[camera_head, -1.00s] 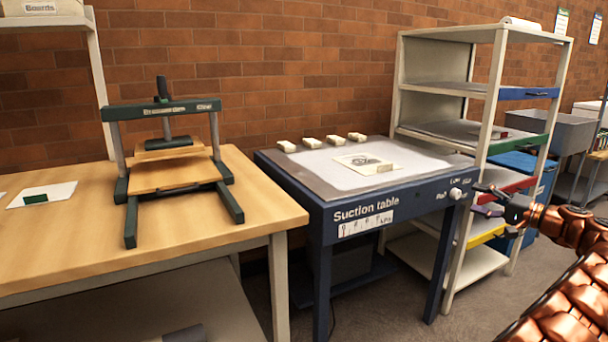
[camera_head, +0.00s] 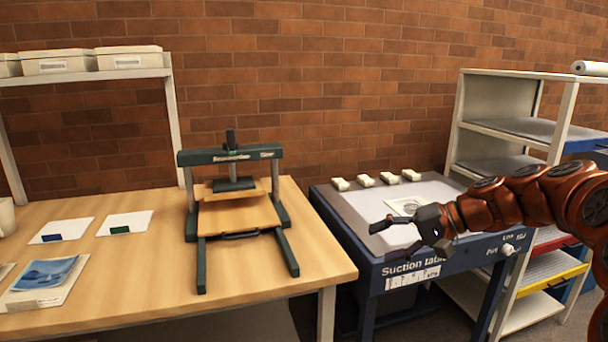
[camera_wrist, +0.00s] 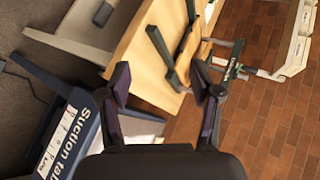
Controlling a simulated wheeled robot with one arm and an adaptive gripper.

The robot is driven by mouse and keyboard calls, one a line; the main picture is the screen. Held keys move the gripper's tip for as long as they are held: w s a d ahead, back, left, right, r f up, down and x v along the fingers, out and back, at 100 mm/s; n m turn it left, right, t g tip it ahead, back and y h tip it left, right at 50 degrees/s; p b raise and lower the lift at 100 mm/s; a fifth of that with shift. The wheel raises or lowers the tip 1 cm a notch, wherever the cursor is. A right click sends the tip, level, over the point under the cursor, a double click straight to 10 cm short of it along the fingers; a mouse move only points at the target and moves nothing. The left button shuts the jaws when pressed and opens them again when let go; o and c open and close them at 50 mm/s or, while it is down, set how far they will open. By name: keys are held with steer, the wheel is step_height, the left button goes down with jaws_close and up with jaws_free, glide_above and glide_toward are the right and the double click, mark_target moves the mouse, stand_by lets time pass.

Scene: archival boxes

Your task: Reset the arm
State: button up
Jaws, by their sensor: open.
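My gripper (camera_head: 402,231) is at the end of my copper-coloured arm, which reaches in from the right in the head view. It is in front of the blue suction table (camera_head: 400,270) and hides part of its top. In the wrist view my gripper (camera_wrist: 160,85) has its two dark fingers spread wide with nothing between them. The wrist picture is tilted, with the wooden workbench (camera_wrist: 135,70) beyond the fingers and the suction table (camera_wrist: 65,125) at the lower left.
A green press (camera_head: 235,200) stands on the workbench (camera_head: 140,255). Several white blocks (camera_head: 375,180) and a printed sheet (camera_head: 405,205) lie on the suction table. A shelf rack (camera_head: 500,120) stands at the right. White boxes (camera_head: 90,60) sit on a shelf at the upper left.

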steer(key=s+a+r+n+g+h+p, duration=0.15)
steer(key=s+a+p, duration=0.25)
steer(key=s, duration=0.5)
steer(key=s+a+r+n+g+h+p, duration=0.1)
steer(key=s+a+g+h+p, duration=0.2)
steer(key=s, duration=0.6)
steer(key=s+d+h+p, duration=0.3)
steer(key=s+d+p, duration=0.1)
steer(key=s, duration=0.5)
steer(key=s+d+h+p, duration=0.3)
steer(key=s+p, duration=0.3)
steer(key=s, duration=0.3)
steer(key=shift+s+d+n+g+h, duration=0.35)
steer(key=shift+d, duration=0.25)
